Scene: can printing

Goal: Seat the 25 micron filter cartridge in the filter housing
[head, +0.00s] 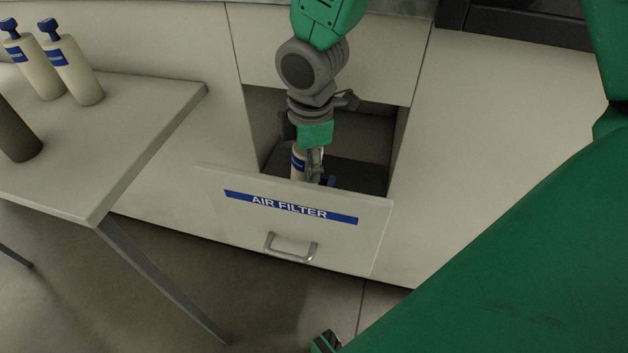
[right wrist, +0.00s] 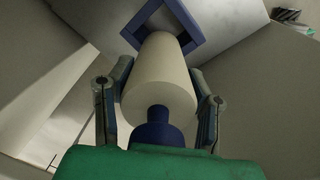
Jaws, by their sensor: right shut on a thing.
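My right gripper (head: 312,165) reaches down into the open filter housing (head: 362,135) behind the flap marked AIR FILTER. It is shut on a cream cartridge (head: 298,160) with a blue band, mostly hidden by the gripper and flap in the head view. In the right wrist view the cartridge (right wrist: 160,80) lies between the two fingers of my right gripper (right wrist: 160,72), its blue knob (right wrist: 155,127) toward the camera. Its far end points at a blue square frame (right wrist: 187,20); I cannot tell whether it is inside it. The micron marking is not readable.
The flap (head: 300,228), with a handle, stands in front of the housing opening. A table (head: 130,110) at the left holds two cream bottle-shaped cartridges (head: 72,72) with blue knobs and a dark cylinder (head: 18,132). My green arm link fills the lower right.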

